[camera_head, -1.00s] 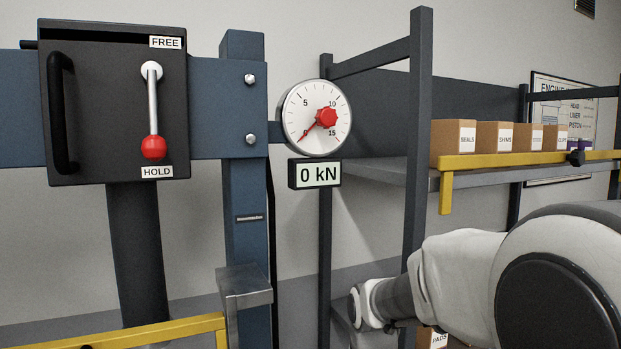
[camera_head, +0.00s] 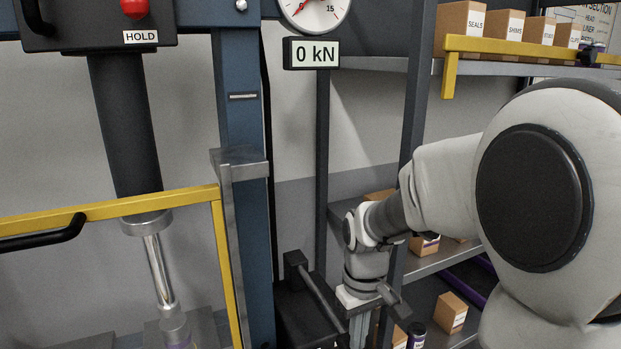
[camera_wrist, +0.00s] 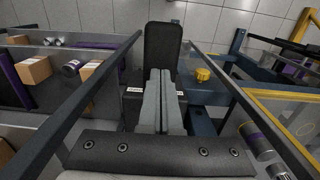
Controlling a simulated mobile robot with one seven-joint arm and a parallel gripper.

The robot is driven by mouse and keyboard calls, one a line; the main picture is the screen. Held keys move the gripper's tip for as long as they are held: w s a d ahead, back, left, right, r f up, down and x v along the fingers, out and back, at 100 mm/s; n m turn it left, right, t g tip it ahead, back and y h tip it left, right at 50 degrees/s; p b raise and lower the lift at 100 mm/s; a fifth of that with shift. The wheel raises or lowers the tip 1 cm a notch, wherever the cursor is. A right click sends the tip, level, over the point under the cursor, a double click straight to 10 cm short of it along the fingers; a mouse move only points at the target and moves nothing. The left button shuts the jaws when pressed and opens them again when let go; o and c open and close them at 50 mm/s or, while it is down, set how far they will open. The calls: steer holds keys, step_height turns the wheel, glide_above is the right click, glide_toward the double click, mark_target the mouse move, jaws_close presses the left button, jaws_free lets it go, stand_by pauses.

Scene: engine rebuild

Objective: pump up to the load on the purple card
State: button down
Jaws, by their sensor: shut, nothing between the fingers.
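The load readout (camera_head: 315,54) shows 0 kN in the head view. The dial gauge (camera_head: 314,10) above it is cut by the top edge. The red knob of the valve lever (camera_head: 134,8) is down by the HOLD label. A black unit with a bar-like handle (camera_head: 318,295), apparently the pump, stands low right of the blue press post. My gripper (camera_head: 358,328) points down beside it, its tips cut off. In the wrist view my gripper (camera_wrist: 161,75) is shut and empty, with a black upright part (camera_wrist: 163,48) beyond its tips. I cannot make out a purple card.
A yellow-framed guard (camera_head: 110,209) stands before the press ram (camera_head: 158,270). Shelves with cardboard boxes (camera_head: 460,24) are at the right. In the wrist view, a yellow knob (camera_wrist: 203,75) is right of the fingers, and dark rails flank them.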

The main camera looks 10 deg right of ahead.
step_height(320, 180, down, 6)
steer(key=b, duration=0.4)
steer(key=shift+f, duration=0.15)
step_height(320, 180, up, 17)
steer(key=p, duration=1.3)
steer(key=shift+f, duration=0.2)
steer(key=shift+f, duration=0.1)
steer(key=shift+f+b, duration=0.7)
steer(key=shift+f, duration=0.4)
